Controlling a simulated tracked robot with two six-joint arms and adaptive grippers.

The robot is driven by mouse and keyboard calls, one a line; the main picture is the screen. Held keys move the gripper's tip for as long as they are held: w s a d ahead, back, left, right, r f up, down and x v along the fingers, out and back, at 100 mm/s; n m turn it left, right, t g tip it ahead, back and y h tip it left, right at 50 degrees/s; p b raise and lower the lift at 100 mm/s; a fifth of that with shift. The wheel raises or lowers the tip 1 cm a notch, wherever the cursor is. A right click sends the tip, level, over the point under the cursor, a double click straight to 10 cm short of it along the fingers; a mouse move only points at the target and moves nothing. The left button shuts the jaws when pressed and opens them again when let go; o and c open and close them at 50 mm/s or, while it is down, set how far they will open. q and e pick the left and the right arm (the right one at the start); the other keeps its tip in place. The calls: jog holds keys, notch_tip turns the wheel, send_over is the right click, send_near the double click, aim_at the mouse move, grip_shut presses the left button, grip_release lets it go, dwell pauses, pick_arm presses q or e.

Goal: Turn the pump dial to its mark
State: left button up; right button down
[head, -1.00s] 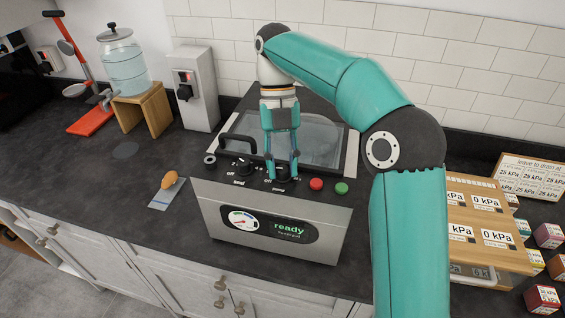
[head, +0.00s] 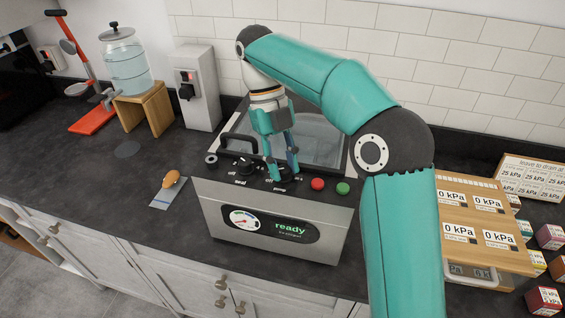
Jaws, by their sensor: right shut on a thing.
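The machine (head: 216,207) is a silver box with a clear lid, standing on the dark counter. The pump dial (head: 282,181) is the right one of two black dials on its sloped front panel. My right gripper (head: 284,171) reaches down from above and is shut on this dial; its fingers hide most of the dial, so where it points cannot be read. The left dial (head: 245,168) is uncovered. A display (head: 290,228) reads "ready", beside a round gauge (head: 244,220). My left gripper is out of view.
A red button (head: 317,184) and a green button (head: 343,188) sit just right of the pump dial. A black lid handle (head: 238,140) rises behind the dials. A wooden board (head: 482,243) with "0 kPa" cards lies at the right.

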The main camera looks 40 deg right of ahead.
jog(key=shift+a+f, duration=0.1)
jog(key=c, duration=0.8)
grip_release()
jog(key=shift+c, duration=0.2)
